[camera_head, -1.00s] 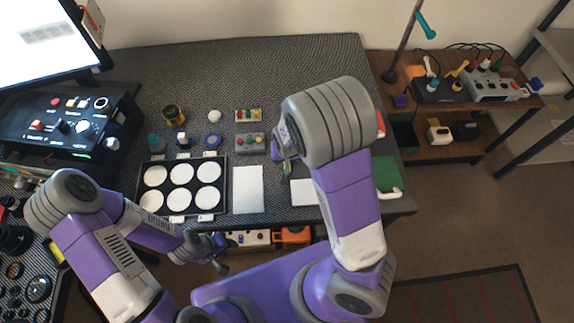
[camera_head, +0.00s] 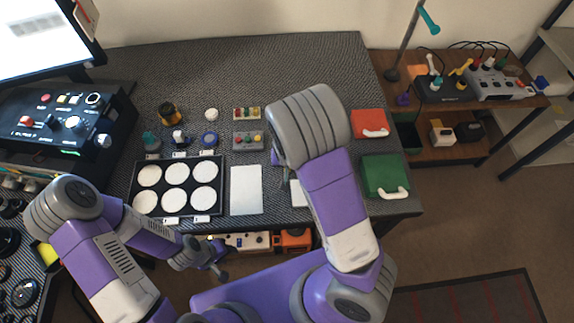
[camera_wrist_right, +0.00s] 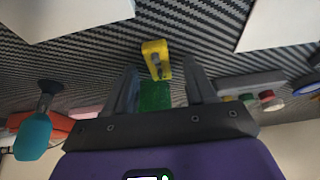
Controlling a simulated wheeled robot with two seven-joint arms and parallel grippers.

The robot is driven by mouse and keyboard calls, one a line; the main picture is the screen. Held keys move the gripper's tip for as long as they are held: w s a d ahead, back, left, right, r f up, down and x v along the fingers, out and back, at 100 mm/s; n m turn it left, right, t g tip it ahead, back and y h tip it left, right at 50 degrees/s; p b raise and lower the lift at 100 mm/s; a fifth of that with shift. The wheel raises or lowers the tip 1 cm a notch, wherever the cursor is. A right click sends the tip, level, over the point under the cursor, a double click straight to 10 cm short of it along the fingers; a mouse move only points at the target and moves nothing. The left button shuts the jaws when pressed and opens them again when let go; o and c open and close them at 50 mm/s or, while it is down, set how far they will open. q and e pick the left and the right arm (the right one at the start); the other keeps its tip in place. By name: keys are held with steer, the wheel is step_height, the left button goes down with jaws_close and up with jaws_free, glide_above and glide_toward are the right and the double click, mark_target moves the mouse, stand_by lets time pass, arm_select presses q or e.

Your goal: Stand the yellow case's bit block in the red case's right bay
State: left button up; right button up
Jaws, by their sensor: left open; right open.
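The red case (camera_head: 370,121) lies at the right edge of the table, its white handle in front; I cannot make out its bays. No yellow case is identifiable. In the right wrist view a small yellow piece (camera_wrist_right: 153,48) with a grey part lies just beyond my right gripper (camera_wrist_right: 160,72), which is open. A green piece (camera_wrist_right: 155,97) shows between its fingers; I cannot tell whether they touch it, or whether either is the bit block. In the head view my right arm hides most of that spot. My left gripper (camera_head: 217,263) is open and empty, low before the table's front edge.
A green case (camera_head: 384,172) lies in front of the red case. A black tray with white discs (camera_head: 136,188), a white sheet (camera_head: 246,190) and a grey button block (camera_head: 247,141) are left of my right arm. A teal-handled tool (camera_wrist_right: 33,135) shows in the wrist view.

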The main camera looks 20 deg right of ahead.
jaws_close()
steer(key=shift+r, duration=0.15)
